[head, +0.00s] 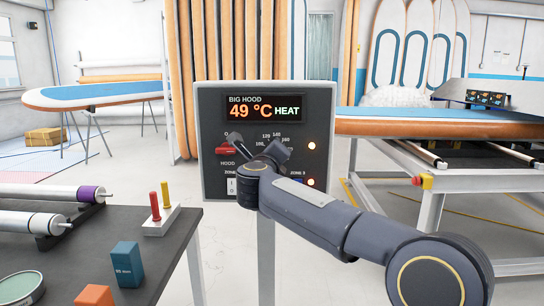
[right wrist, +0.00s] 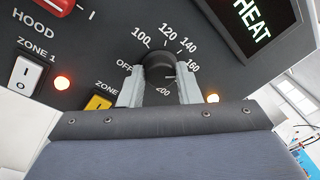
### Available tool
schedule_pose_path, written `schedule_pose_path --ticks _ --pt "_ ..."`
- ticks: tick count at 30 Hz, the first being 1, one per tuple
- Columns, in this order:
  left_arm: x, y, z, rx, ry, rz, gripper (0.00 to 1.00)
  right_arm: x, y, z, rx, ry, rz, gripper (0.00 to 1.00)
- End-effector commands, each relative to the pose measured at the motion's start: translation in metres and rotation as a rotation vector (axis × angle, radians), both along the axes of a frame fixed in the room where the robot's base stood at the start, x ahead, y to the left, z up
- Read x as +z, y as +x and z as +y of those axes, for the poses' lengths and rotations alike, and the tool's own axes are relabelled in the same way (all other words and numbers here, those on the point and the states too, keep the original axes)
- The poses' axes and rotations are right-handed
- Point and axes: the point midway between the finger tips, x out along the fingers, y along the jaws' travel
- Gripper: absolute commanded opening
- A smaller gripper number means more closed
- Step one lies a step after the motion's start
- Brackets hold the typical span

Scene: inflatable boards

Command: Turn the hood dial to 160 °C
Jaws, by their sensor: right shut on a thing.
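The control panel (head: 213,115) faces me in the head view, with a lit display (head: 264,108) reading BIG HOOD, 49 °C and HEAT. The black hood dial (right wrist: 160,66) shows in the right wrist view, ringed by printed marks OFF, 100, 120, 140, 160 and 200. My right gripper (right wrist: 160,88) is shut on the dial, with one pale finger on each side of it. I cannot tell clearly which number the dial's pointer meets. In the head view my right gripper (head: 258,147) covers the dial and some of the scale. My left gripper is not in view.
A red hood switch (head: 226,150) sits left of the dial. A white zone 1 switch (right wrist: 25,75) and a yellow zone 2 switch (right wrist: 99,103) are close to the gripper. Orange lamps (head: 311,145) glow on the panel. A dark table (head: 120,220) stands at left.

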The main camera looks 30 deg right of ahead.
Motion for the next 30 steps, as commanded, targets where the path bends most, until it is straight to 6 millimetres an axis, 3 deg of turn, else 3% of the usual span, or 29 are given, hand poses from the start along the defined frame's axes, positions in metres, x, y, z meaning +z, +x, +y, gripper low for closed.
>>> schedule_pose_path --ticks 19,20,24,30 --pt "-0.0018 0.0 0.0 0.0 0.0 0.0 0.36 -0.0019 0.0003 0.0001 -0.001 0.046 -0.023 0.07" --pt "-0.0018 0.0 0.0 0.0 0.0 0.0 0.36 -0.0019 0.0003 0.0001 -0.001 0.046 -0.023 0.33" --pt "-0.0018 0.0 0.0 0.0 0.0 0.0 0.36 -0.0014 0.0002 0.0 -0.001 0.045 -0.024 0.51" --pt "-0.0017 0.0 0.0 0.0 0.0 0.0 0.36 -0.0006 0.0001 -0.0001 -0.001 0.044 -0.025 0.52"
